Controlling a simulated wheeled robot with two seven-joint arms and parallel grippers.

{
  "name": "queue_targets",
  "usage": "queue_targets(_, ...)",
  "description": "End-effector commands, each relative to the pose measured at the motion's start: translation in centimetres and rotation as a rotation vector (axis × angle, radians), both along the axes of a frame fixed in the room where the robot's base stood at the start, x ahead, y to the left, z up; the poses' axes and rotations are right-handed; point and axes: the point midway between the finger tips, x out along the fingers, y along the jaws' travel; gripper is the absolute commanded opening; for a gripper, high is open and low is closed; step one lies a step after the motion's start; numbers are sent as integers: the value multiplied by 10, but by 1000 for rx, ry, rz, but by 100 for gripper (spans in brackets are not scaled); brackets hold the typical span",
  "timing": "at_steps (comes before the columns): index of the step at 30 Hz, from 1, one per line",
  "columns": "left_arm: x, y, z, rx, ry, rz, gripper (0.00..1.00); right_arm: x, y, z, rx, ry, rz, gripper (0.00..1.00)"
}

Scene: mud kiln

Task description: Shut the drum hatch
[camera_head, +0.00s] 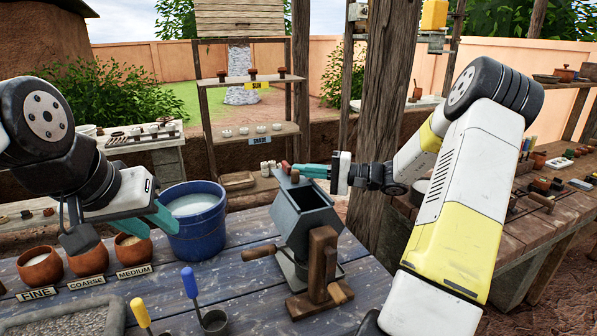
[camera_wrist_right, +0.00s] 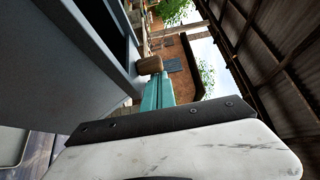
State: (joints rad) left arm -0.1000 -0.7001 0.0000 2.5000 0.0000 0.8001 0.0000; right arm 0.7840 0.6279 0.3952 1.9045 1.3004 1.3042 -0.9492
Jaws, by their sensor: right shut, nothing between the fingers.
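The grey drum (camera_head: 292,222) stands in a wooden frame on the blue table, its dark square mouth facing up. A hatch flap with small reddish-brown knobs (camera_head: 285,167) stands raised at its back edge; the mouth is uncovered. My right gripper (camera_head: 297,169) is shut and empty at the back of the drum, its teal fingers close beside the knobs. In the right wrist view the teal fingers (camera_wrist_right: 158,92) end near a brown wooden knob (camera_wrist_right: 150,65); I cannot tell if they touch. My left gripper (camera_head: 158,220) hangs over the table's left part; its opening is unclear.
A blue bucket (camera_head: 196,232) stands left of the drum. Clay bowls (camera_head: 86,261) with FINE, COARSE and MEDIUM labels line the left. A wooden crank handle (camera_head: 259,252) sticks out of the drum's left side. A wooden post (camera_head: 390,100) rises behind my right arm.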

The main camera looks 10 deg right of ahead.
Motion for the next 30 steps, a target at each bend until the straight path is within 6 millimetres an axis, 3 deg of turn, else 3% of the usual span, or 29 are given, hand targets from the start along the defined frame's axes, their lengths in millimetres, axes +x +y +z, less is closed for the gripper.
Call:
queue_targets(9,0,0,0,0,0,0,36,-6,-2,0,-2,1,-1,0)
queue_targets(21,0,0,0,0,0,0,36,-96,-19,0,-2,2,-1,0)
queue_targets(30,0,0,0,0,0,0,36,-112,-21,0,0,1,5,0)
